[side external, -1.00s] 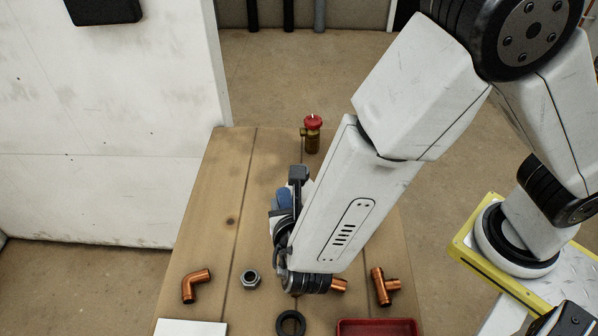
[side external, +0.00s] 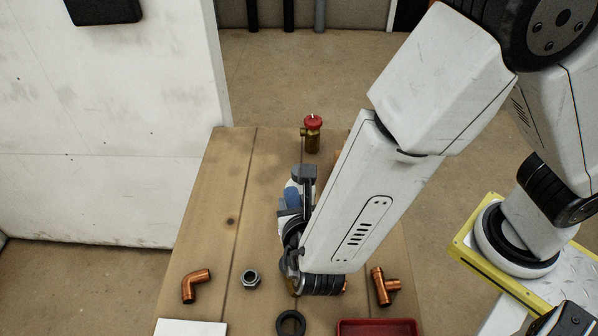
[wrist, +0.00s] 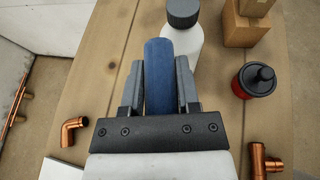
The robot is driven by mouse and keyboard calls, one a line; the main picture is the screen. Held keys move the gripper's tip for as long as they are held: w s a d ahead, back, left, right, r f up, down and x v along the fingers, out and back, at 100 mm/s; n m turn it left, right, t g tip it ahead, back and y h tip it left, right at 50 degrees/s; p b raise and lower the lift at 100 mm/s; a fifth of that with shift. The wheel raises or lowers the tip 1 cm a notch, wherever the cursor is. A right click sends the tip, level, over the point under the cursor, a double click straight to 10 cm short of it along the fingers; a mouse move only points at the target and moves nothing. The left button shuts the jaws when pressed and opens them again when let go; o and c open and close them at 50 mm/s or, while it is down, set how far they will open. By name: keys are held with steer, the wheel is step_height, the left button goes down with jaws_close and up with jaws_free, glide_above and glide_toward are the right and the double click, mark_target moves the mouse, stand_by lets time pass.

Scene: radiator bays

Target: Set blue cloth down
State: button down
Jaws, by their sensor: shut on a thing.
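The blue cloth (wrist: 158,78) is a rolled shape between the two fingers of my gripper (wrist: 159,85) in the wrist view. My gripper is shut on it. In the side view my gripper (side external: 297,195) is over the middle of the wooden bench, and a blue patch of the cloth (side external: 291,192) shows beside the dark finger. The cloth's lower end is hidden, so I cannot tell whether it touches the bench.
A white bottle (wrist: 187,42) with a grey cap is just beyond the cloth. Cardboard boxes (wrist: 245,30) and a red, black-topped container (wrist: 254,81) are right. Copper elbow (side external: 196,285), nut (side external: 251,279), black ring (side external: 290,323), copper tee (side external: 384,287), red-topped valve (side external: 312,134) and red tray (side external: 377,323) lie around.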

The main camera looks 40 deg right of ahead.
step_height(320, 180, up, 11)
steer(key=s+d+f+m+g+h, duration=0.2)
steer(key=s+d+f+m+g, duration=0.25)
steer(key=m+g, duration=0.55)
steer(key=s+d+f+m+g+h, duration=0.2)
steer(key=s+d+f+m+g, duration=0.15)
steer(key=s+m+g, duration=0.45)
step_height(320, 180, up, 4)
steer(key=m+t+y, duration=0.3)
steer(key=m+y, duration=2.1)
steer(key=m, duration=0.3)
glide_above(294, 199)
steer(key=w+d+r+m+t+h, duration=0.3)
steer(key=w+d+r+m+t, duration=0.1)
steer(key=w+d+m+t, duration=0.75)
step_height(294, 199, down, 11)
steer(key=a+t, duration=0.1)
steer(key=shift+w+a+t, duration=0.3)
steer(key=shift+w+t, duration=0.05)
steer(key=shift+w, duration=0.05)
